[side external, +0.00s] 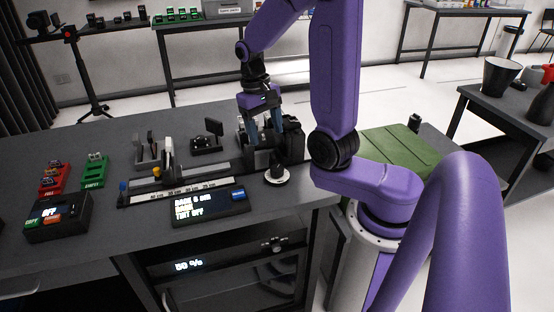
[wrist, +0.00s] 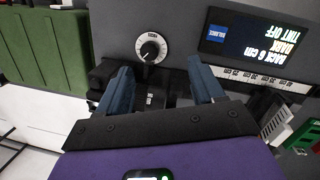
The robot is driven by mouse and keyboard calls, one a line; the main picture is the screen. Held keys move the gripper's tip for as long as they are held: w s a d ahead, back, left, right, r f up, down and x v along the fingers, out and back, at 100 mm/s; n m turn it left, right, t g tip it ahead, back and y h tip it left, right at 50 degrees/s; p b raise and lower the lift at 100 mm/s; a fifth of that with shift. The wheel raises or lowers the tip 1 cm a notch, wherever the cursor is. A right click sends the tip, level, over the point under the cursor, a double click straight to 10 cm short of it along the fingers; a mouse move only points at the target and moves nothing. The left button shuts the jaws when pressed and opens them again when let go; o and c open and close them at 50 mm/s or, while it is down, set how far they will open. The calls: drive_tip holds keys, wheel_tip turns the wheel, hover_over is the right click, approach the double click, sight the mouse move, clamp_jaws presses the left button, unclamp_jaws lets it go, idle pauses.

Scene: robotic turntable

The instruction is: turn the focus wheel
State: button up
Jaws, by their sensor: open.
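The dial also shows at the top of the wrist view (wrist: 151,47), with a small label I cannot read. I take it to be the focus wheel, though no readable label confirms this. My gripper (side external: 265,138) is above the bench, behind the dial, beside a black camera-like device (side external: 291,142). In the wrist view my gripper (wrist: 160,68) has its blue fingers wide apart, short of the dial. Dark parts lie between and below the fingers, and nothing is visibly clamped.
Red and green racks (side external: 95,171) and a dark button box (side external: 58,216) stand at left. A green surface (side external: 385,150) lies right.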

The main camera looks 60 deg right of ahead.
drive_tip(key=s+a+f+n+h, duration=0.75)
drive_tip(key=a+n+h, duration=0.3)
drive_tip(key=n, duration=0.85)
drive_tip(key=n+t+h, duration=0.1)
drive_tip(key=n+t, duration=0.7)
drive_tip(key=n, duration=0.2)
approach(277, 169)
drive_tip(key=x, duration=0.9)
drive_tip(key=c, duration=1.1)
drive_tip(key=shift+o, duration=0.3)
drive_tip(key=shift+s+t, duration=0.1)
drive_tip(key=shift+t, duration=0.3)
